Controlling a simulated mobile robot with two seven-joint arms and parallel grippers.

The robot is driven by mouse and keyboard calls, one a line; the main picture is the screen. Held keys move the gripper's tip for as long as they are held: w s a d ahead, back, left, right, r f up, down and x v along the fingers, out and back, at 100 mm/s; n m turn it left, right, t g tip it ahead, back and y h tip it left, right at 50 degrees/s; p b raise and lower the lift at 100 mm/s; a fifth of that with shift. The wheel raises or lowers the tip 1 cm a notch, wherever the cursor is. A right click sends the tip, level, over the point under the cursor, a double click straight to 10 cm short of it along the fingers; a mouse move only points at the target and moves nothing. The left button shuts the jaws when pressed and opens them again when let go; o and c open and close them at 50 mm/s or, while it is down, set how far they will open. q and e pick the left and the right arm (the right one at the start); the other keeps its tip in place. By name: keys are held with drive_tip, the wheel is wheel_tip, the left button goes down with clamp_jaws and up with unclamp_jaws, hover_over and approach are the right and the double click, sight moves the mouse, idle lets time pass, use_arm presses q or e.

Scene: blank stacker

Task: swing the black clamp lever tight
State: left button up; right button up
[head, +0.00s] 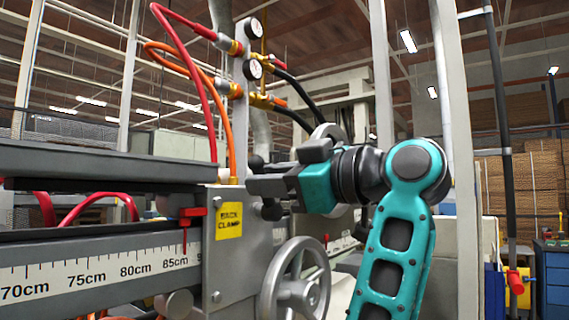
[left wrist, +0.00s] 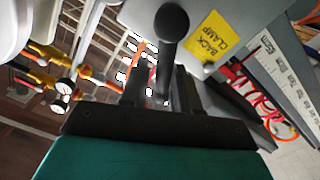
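The black clamp lever (left wrist: 171,25) has a rounded end and a thin stem; in the left wrist view it runs down into the gap between my fingers. A yellow "BACK CLAMP" label (head: 229,220) is on the grey plate beside it, and the label also shows in the left wrist view (left wrist: 211,43). My left gripper (head: 254,186) is in front of that plate at the lever, and partly hides it in the head view. Its dark fingers (left wrist: 161,80) stand apart, one on each side of the stem, with a visible gap. My right gripper is in neither view.
A grey handwheel (head: 297,283) stands just below the gripper. A scale rail (head: 100,274) with a red pointer (head: 190,215) runs to the left. Gauges (head: 252,69) and red and orange hoses (head: 209,100) rise above the plate.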

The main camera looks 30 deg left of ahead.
use_arm(q)
drive_tip(key=w+d+m+p, duration=0.1)
drive_tip(key=w+d+m, duration=0.1)
drive_tip(key=d+m, duration=0.3)
drive_tip(key=shift+d+r+m, duration=0.25)
drive_tip(key=shift+d+m, duration=0.15)
drive_tip(key=shift+d, duration=1.75)
